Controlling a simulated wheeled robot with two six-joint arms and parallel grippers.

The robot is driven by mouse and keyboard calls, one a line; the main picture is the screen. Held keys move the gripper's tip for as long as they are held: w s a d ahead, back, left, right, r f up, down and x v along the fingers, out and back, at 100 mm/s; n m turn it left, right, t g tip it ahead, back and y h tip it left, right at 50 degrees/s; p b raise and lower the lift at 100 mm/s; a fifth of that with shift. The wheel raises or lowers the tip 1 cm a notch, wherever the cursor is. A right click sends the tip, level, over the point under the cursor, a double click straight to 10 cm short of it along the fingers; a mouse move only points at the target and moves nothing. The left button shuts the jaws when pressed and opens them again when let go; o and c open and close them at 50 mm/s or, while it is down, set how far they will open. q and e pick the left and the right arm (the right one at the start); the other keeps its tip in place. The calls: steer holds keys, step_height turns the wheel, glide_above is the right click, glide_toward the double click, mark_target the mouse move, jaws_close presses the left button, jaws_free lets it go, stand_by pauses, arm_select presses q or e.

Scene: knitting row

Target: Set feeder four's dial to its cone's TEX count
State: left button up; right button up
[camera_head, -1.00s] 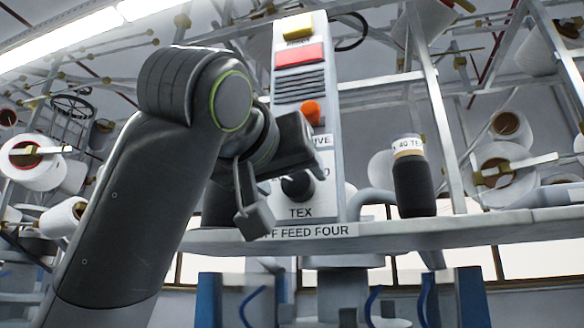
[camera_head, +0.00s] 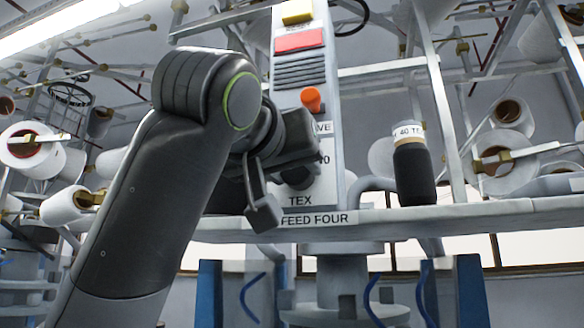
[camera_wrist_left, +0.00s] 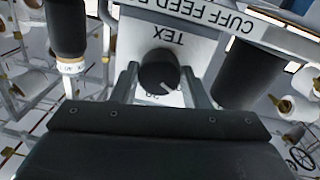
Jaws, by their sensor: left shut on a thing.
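Feeder four's dial (camera_head: 298,178) is a dark round knob above the word TEX on a light panel (camera_head: 328,185). The left gripper (camera_head: 305,160) partly hides it in the head view. In the wrist view my left gripper (camera_wrist_left: 160,88) has a finger on each side of the dial (camera_wrist_left: 158,72) and is shut on it. A pale pointer mark shows on the knob's lower right there. The dark cone (camera_head: 413,175) stands upright right of the panel, its pale label (camera_head: 408,132) reading "40 TE", cut off. The cone also shows in the wrist view (camera_wrist_left: 68,28). My right gripper is not in view.
A shelf edge (camera_head: 420,217) carries the FEED FOUR sign (camera_head: 315,219). A grey curved pipe (camera_head: 370,187) lies between panel and cone.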

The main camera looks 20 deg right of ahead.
arm_select(q)
steer(key=m, duration=1.1)
steer(key=m+y+b, duration=0.1)
steer(key=m, duration=1)
steer(key=shift+d+m+y, duration=0.15)
steer(key=shift+m+y, duration=0.15)
stand_by(0.7)
steer(key=o, duration=1)
steer(key=shift+s, duration=0.1)
steer(key=shift+c, duration=0.2)
steer(key=shift+r, duration=0.1)
